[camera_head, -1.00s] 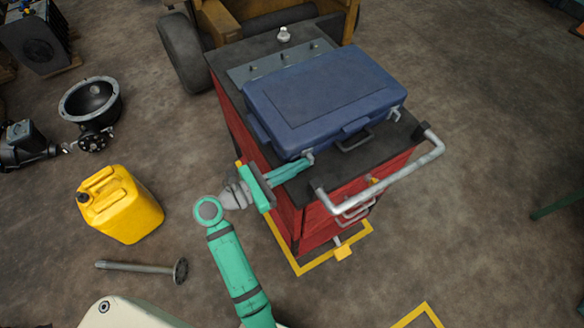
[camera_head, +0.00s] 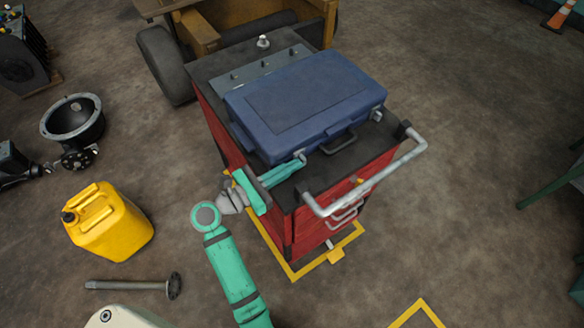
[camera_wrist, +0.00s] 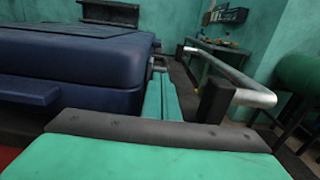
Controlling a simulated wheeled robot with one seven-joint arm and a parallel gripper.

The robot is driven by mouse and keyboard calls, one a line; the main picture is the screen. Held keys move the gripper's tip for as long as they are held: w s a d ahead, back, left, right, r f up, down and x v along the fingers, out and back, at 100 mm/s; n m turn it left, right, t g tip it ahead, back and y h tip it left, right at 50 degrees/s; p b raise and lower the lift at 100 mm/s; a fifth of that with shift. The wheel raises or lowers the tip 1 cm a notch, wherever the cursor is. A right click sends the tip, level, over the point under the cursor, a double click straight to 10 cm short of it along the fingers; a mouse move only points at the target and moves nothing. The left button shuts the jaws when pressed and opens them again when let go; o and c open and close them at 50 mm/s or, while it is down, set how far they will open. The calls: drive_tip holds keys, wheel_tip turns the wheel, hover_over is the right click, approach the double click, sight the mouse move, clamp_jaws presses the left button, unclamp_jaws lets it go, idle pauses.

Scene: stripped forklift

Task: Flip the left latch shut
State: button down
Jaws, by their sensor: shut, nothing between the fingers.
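The blue case (camera_head: 310,98) lies closed on top of the red cart, its front side with the dark handle (camera_head: 339,141) facing the cart's silver push bar. The small light left latch (camera_head: 301,157) is at the case's near front corner, right by my fingertips; whether it is up or down I cannot tell. The right latch (camera_head: 376,114) sticks out from the front at the far end. My gripper (camera_head: 297,168) is shut and empty, low over the cart top beside the front side. In the wrist view the green fingers (camera_wrist: 161,98) point along the case (camera_wrist: 75,60); contact with the latch is unclear.
The silver push bar (camera_head: 372,186) stands out from the cart (camera_head: 312,225), to the right of my fingers. A yellow jerrycan (camera_head: 108,222) and a flanged shaft (camera_head: 135,285) lie on the floor at left. A green-legged stand (camera_head: 550,185) is at right.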

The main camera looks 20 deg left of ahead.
drive_tip(key=shift+s+a, duration=0.1)
drive_tip(key=shift+s, duration=0.1)
drive_tip(key=v, duration=1.3)
drive_tip(key=shift+s, duration=0.35)
drive_tip(key=shift+w+a, duration=0.1)
